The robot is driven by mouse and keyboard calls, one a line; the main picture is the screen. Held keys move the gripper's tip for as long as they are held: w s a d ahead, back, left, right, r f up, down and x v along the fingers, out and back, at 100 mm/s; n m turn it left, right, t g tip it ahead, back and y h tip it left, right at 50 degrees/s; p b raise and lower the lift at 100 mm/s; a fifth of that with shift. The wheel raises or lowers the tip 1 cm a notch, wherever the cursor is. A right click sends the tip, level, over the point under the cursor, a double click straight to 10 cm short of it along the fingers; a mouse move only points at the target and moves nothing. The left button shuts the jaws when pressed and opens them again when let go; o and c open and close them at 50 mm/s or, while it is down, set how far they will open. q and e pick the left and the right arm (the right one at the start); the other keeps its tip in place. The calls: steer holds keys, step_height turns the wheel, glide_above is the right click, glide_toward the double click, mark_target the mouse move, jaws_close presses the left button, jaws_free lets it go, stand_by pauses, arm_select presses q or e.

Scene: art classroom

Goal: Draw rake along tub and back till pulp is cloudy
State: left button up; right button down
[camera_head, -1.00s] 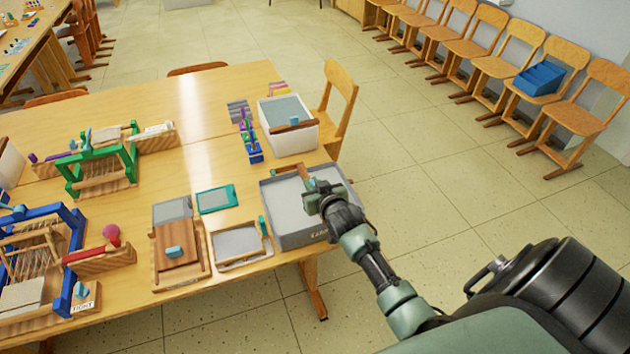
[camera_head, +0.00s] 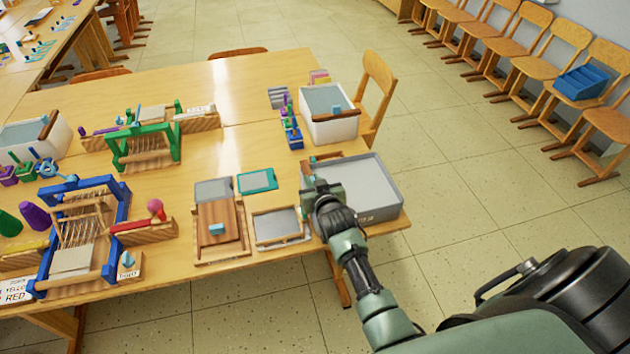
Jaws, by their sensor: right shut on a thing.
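A grey tub (camera_head: 377,208) with pale grey pulp (camera_head: 362,180) in it stands at the right end of the wooden table. My right gripper (camera_head: 320,188) is over the tub's left end, shut on the rake. A brown wooden part of the rake (camera_head: 327,156) shows just beyond the gripper, with a bit of teal beside it. My gripper hides most of the rake, so I cannot tell how deep its teeth are. The pulp looks even and pale. My left gripper is not in view.
A white tub (camera_head: 350,126) stands behind the grey one. A wooden board (camera_head: 215,245) and a framed screen (camera_head: 280,238) lie left of it. Green (camera_head: 145,148) and blue (camera_head: 110,265) looms stand further left. A chair (camera_head: 376,90) stands behind.

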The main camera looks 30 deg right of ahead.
steer(key=c, duration=1.4)
jaws_free()
steer(key=shift+w+a, duration=0.1)
steer(key=shift+a, duration=0.25)
steer(key=shift+c, duration=0.2)
steer(key=shift+s+r, duration=0.1)
steer(key=shift+s, duration=0.4)
steer(key=v, duration=0.7)
steer(key=shift+w+a, duration=0.1)
